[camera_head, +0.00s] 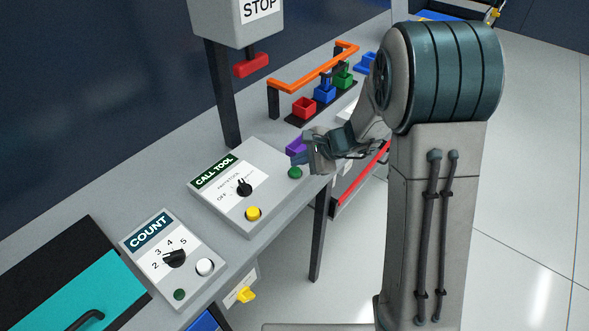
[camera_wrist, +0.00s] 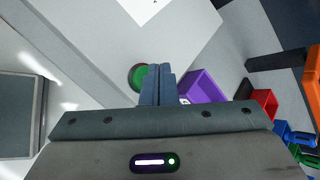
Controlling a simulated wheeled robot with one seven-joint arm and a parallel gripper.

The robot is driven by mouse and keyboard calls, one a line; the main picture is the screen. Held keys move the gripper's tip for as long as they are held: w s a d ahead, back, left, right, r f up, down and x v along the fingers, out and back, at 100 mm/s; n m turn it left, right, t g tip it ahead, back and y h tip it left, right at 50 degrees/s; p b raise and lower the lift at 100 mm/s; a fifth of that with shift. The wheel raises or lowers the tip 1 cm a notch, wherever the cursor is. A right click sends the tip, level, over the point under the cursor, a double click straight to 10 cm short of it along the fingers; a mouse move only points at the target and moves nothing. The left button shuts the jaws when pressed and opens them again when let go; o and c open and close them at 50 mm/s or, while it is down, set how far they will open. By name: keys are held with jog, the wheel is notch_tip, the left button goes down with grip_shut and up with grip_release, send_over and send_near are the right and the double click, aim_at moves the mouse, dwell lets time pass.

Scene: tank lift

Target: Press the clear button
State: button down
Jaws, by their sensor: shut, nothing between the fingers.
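No label reading "clear" is legible in either view. The CALL TOOL panel (camera_head: 225,205) has a black knob (camera_head: 243,187), a yellow button (camera_head: 253,213) and a green round button or lamp (camera_head: 295,173) near its right corner. My gripper (camera_head: 310,158) is just above and right of that green piece in the head view. In the wrist view my shut, empty fingers (camera_wrist: 157,72) point down beside the green piece (camera_wrist: 140,76) and partly cover it. I cannot tell whether they touch it. The COUNT panel (camera_head: 150,262) has a white button (camera_head: 205,267) and a green lamp (camera_head: 179,294).
A purple bin (camera_wrist: 205,90) sits close to my fingers. Red (camera_head: 304,107), blue (camera_head: 325,92) and green (camera_head: 343,77) bins stand under an orange rail (camera_head: 310,70). A STOP box (camera_head: 235,20) on a dark post rises behind. A teal drawer-like piece (camera_head: 95,295) lies front left.

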aim_at(299, 171)
jog(key=shift+f, duration=0.1)
dwell(0.6)
jog(key=shift+f+b, duration=0.35)
jog(key=shift+b, duration=0.3)
jog(key=shift+f+b, duration=0.5)
jog(key=shift+b, duration=0.1)
dwell(0.5)
jog(key=shift+r, duration=0.1)
jog(key=shift+r+p, duration=0.55)
jog(key=shift+r, duration=0.25)
jog(key=shift+r+p, duration=1.75)
jog(key=shift+r, duration=0.8)
